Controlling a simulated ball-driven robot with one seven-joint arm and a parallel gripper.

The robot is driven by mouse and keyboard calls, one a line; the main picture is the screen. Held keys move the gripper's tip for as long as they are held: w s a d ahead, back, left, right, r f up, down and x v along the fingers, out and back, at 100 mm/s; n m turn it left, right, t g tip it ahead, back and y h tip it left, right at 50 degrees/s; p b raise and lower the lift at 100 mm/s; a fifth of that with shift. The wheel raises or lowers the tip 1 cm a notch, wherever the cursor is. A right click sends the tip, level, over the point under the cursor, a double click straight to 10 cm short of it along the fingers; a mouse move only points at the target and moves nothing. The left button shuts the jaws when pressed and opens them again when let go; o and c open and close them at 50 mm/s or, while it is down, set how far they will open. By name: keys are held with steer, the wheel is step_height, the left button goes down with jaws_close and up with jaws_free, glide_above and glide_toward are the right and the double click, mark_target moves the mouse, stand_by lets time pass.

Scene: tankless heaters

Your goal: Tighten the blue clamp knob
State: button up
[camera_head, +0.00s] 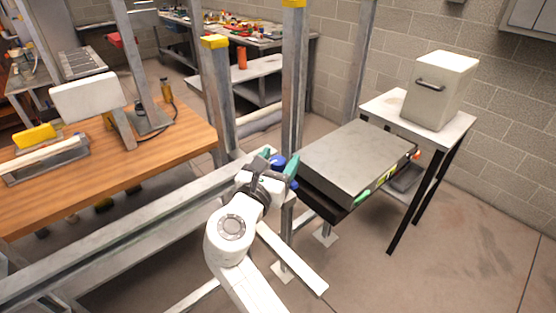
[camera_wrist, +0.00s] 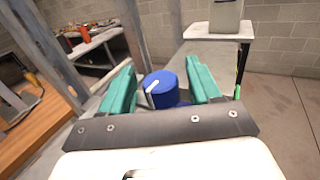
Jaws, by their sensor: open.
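The blue clamp knob (camera_wrist: 161,88) is a round blue knob with a white mark on its top. In the wrist view it sits between the two green fingers of my gripper (camera_wrist: 163,92), with a visible gap on the right side. The fingers are open around or just behind it; the exact depth is hard to tell. In the head view the knob (camera_head: 277,161) shows as a small blue patch beside my gripper (camera_head: 279,168), near a metal post, and is partly hidden by the gripper.
A grey metal box (camera_head: 352,160) stands just right of my gripper. Steel posts (camera_head: 293,95) and a long metal rail (camera_head: 120,243) are close by. A wooden bench (camera_head: 170,150) is at left. A small table with a white container (camera_head: 438,92) is at right. Open floor (camera_head: 460,250) lies front right.

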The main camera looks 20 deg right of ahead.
steer(key=c, duration=1)
steer(key=shift+o, duration=0.2)
steer(key=shift+g, duration=0.3)
steer(key=m+g+h, duration=0.2)
steer(key=g, duration=0.1)
steer(key=shift+m+h, duration=0.3)
steer(key=shift+m, duration=0.1)
steer(key=shift+m+g+h, duration=0.9)
steer(key=shift+m+g, duration=0.7)
steer(key=shift+g, duration=0.7)
steer(key=o, duration=1)
steer(key=shift+c, duration=0.2)
